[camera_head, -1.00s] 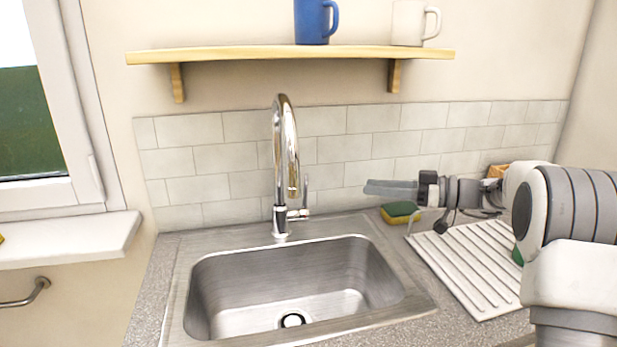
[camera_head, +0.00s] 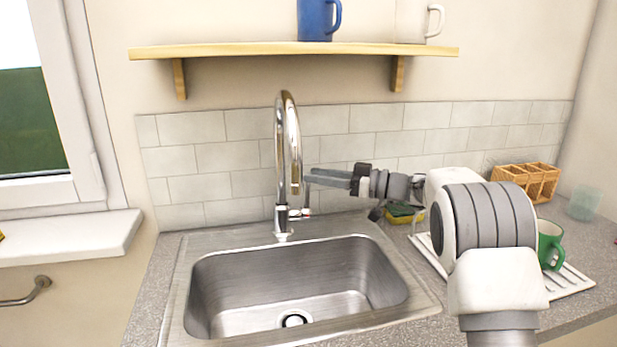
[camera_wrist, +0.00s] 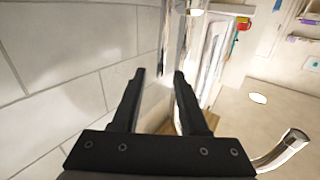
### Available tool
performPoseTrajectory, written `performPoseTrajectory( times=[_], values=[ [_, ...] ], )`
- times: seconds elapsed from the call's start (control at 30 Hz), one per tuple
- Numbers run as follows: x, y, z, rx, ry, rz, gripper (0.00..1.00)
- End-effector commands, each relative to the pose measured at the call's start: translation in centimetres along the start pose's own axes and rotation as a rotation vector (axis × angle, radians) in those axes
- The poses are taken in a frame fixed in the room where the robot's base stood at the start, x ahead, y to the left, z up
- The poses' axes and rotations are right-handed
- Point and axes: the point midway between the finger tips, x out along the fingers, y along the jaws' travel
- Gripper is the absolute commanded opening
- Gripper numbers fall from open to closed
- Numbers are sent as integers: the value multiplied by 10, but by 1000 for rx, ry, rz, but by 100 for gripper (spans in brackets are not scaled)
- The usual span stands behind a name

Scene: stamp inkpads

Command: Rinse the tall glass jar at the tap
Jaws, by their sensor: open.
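My gripper (camera_head: 309,176) is open, its fingers pointing left at the chrome tap (camera_head: 281,150).
The steel sink (camera_head: 240,292) below the tap is empty. A sponge (camera_head: 405,212) lies behind the drying rack (camera_head: 572,284), with a green mug (camera_head: 550,245) at the rack. A wooden box (camera_head: 523,180) stands behind. A shelf (camera_head: 290,51) with mugs hangs above.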

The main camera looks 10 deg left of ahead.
Motion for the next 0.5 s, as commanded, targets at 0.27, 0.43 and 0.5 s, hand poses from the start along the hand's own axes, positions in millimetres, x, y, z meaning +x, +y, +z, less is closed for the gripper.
performPoseTrajectory(
  times=[0.27, 0.43, 0.5],
  values=[
    [26, 0, 0, 0, -1, 0, 44],
    [28, 0, 0, 1, 0, 1, 44],
    [28, 0, 0, 1, 0, 1, 44]
  ],
)
